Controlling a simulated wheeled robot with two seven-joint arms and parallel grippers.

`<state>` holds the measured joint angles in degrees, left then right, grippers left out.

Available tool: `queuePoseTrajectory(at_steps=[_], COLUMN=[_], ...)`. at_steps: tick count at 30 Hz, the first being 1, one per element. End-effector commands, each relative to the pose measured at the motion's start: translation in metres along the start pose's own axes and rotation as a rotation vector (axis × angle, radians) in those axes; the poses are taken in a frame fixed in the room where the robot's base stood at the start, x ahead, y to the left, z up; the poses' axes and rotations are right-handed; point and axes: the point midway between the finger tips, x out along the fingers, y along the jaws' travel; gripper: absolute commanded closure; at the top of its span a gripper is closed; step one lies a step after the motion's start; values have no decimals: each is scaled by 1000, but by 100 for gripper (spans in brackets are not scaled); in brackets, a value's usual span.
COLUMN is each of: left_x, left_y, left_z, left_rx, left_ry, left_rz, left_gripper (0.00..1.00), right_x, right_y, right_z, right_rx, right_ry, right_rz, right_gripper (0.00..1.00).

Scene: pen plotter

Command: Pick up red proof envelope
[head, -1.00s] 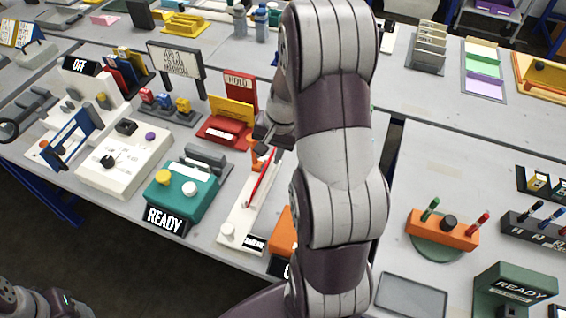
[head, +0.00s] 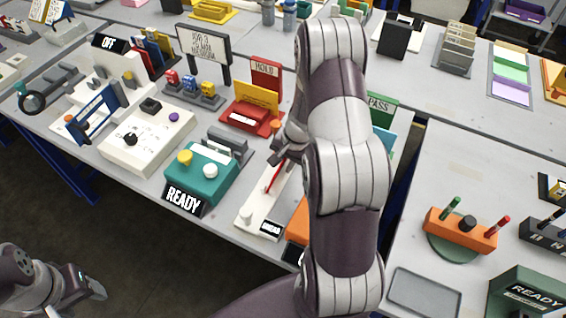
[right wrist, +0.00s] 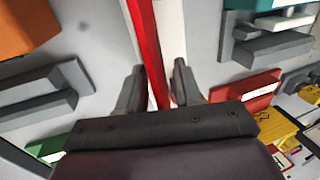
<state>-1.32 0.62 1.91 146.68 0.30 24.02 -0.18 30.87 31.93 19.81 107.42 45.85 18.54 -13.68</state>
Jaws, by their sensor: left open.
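I cannot tell for sure which red item is the proof envelope. A long red strip (head: 274,178) lies over a white base (head: 252,213) in the head view. In the right wrist view the red strip (right wrist: 148,45) runs between the fingers of my right gripper (right wrist: 158,82), with gaps beside it. The right gripper (head: 287,153) is over the far end of the strip in the head view, partly hidden by my arm. My left gripper (head: 88,284) is open and empty at the lower left, off the table's front edge.
A red HOLD stand (head: 265,75) with a yellow piece stands behind the strip. A teal READY box (head: 203,175) is to its left, beside a white control box (head: 145,150). An orange pen holder (head: 460,230) stands right. A folder rack (head: 155,52) is at the back left.

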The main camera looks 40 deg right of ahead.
Motion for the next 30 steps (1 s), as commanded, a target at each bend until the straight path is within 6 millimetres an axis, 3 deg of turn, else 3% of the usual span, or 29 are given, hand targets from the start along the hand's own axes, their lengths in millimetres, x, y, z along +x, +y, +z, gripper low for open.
queuePoseTrajectory(at_steps=[1,3,17,25,30], left_x=[0,0,-1,-12,-1], left_y=[0,0,0,0,0], left_z=[0,0,0,-1,0], left_rx=[0,0,0,0,0], left_ry=[0,0,0,0,0], left_rz=[0,0,0,0,0], left_gripper=[43,43,43,43,43], right_x=[0,0,-4,-43,-69], right_y=[0,0,-1,-12,12], right_z=[0,0,0,-1,23], right_rx=[0,0,-2,-3,1], right_ry=[0,0,1,3,4], right_rz=[0,0,-1,-2,-2], right_gripper=[81,100,100,100,100])
